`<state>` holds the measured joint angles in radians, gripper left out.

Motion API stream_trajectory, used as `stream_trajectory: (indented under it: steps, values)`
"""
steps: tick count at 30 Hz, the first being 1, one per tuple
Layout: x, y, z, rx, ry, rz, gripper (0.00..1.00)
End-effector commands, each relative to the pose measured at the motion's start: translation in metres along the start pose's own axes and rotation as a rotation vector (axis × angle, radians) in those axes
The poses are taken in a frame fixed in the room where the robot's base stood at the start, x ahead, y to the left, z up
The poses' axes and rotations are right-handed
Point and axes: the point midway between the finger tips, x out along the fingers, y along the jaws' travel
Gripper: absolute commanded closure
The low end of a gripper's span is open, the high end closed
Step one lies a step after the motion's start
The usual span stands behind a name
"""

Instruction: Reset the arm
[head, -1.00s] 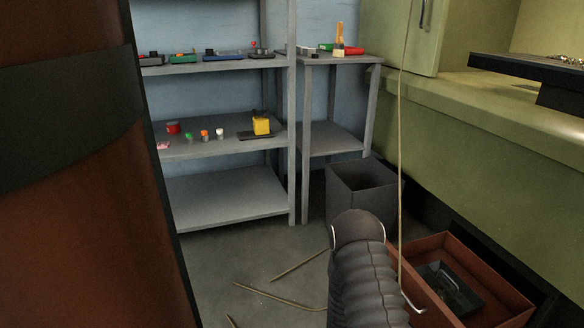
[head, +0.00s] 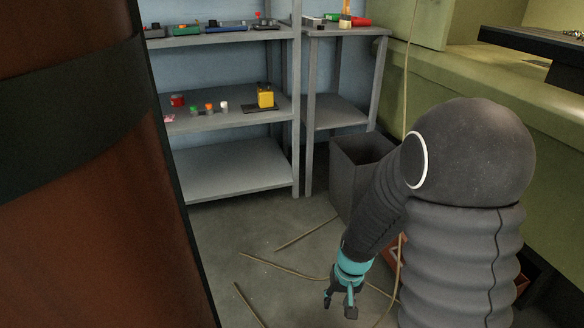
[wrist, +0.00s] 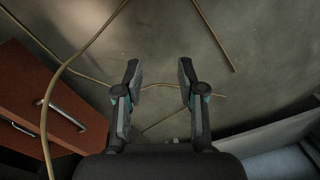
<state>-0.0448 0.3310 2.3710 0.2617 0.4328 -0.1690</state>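My arm stands large at the right of the head view, dark and ribbed, bent over at a rounded elbow. My gripper (head: 341,300), with a teal band at its wrist, hangs at the arm's lower end and points down at the floor. In the wrist view, the two fingers of my gripper (wrist: 160,80) are spread apart with bare floor between them. It is open and empty, and a thin tan cable lies on the floor behind the fingers.
A grey shelf unit (head: 235,165) with small coloured items stands at the back left. A dark bin (head: 348,175) stands beyond my arm. A red-brown drawer (wrist: 45,95) lies left in the wrist view. Tan cables (head: 285,267) cross the floor. A brown cylinder (head: 95,230) blocks the left.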

Motion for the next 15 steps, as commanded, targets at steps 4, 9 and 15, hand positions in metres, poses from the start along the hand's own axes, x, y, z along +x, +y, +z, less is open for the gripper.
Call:
stream_trajectory:
  steps: [4, 9, 15]
  values:
    - [-0.056, -0.003, 0.021, 0.002, -0.015, 0.002, 0.61]
    - [-0.111, -0.001, 0.048, 0.002, -0.017, 0.02, 0.61]
    - [-0.169, 0.005, 0.079, -0.009, 0.019, 0.053, 0.61]
